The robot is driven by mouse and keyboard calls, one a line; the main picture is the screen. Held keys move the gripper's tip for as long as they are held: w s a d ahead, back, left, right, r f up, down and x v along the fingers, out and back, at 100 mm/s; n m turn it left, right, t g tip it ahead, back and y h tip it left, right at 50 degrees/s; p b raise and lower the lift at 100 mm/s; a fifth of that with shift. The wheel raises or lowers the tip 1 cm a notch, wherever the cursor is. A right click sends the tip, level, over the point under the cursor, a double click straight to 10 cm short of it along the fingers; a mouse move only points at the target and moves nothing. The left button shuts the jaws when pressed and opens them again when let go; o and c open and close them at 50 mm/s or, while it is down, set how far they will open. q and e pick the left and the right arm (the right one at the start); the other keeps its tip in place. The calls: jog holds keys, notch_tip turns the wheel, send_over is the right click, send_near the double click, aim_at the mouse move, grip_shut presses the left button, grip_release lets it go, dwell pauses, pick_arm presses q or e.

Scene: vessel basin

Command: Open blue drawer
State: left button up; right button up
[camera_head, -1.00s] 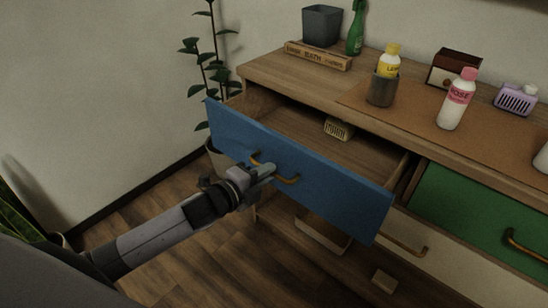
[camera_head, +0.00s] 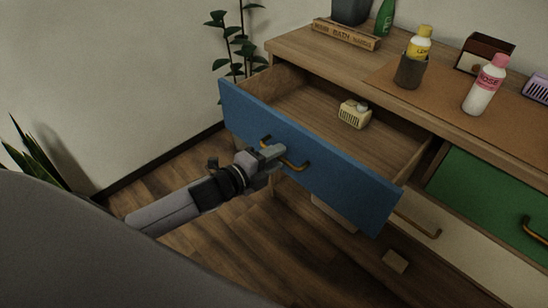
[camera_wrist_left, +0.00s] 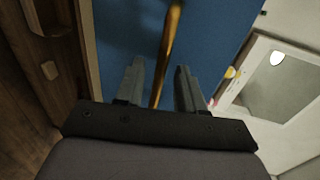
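The blue drawer (camera_head: 310,160) stands well out of the wooden dresser, and its inside shows from above. A brass handle (camera_head: 298,165) is on its front. My left gripper (camera_head: 276,151) is at this handle. In the left wrist view the brass handle (camera_wrist_left: 169,52) runs between the two fingers of the left gripper (camera_wrist_left: 160,85). The fingers are apart, with a gap showing on each side of the handle. The blue front (camera_wrist_left: 215,40) fills the space behind them. My right gripper is not in view.
A small cream object (camera_head: 354,115) lies inside the drawer. Bottles, a cup (camera_head: 410,72) and a wooden BATH block (camera_head: 346,33) stand on the dresser top. A green drawer (camera_head: 490,200) is at right. A plant (camera_head: 235,45) stands behind left.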

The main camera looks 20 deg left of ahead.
pick_arm(q)
jog(key=v, duration=0.7)
jog(key=shift+p, duration=0.3)
jog(key=shift+s, duration=0.1)
dwell(0.5)
jog(key=s+d+f+n+g+y+p, duration=0.1)
jog(key=s+d+f+n+g+p, duration=0.1)
jog(key=s+n+p, duration=0.2)
jog(key=s+d+f+n+g+y+p, duration=0.2)
jog(key=s+n+p, duration=0.3)
jog(key=s+n, duration=0.6)
jog(key=n, duration=0.4)
jog(key=shift+s+f+n+p, duration=0.2)
jog(key=shift+s+n+p, duration=0.1)
jog(key=shift+n, duration=0.1)
jog(key=shift+w+d, duration=0.1)
